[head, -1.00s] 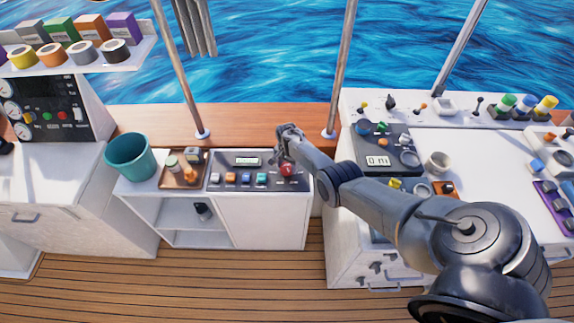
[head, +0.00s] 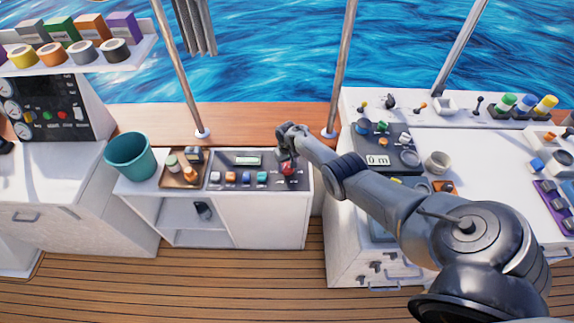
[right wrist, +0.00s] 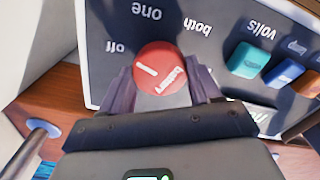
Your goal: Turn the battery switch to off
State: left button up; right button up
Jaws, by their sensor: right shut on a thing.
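The red battery switch (head: 287,169) is a round knob on the dark panel of the middle cabinet. The pointer line points toward "off". My right gripper (head: 285,156) reaches down to the knob from above. In the right wrist view its fingers (right wrist: 163,88) stand on both sides of the knob and are shut on it. My left gripper is not in view.
On the same panel, a small display (head: 247,160) and several coloured rocker switches (head: 246,179) lie left of the knob. A tray (head: 182,183) with small items and a teal bucket (head: 131,157) stand further left. A metal post (head: 342,70) rises behind my right arm.

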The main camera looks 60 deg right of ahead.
aim_at(287, 166)
jog(key=shift+n, duration=1.7)
jog(key=o, duration=1.1)
jog(key=shift+c, duration=0.2)
notch_tip(287, 166, up, 11)
jog(key=p, duration=0.6)
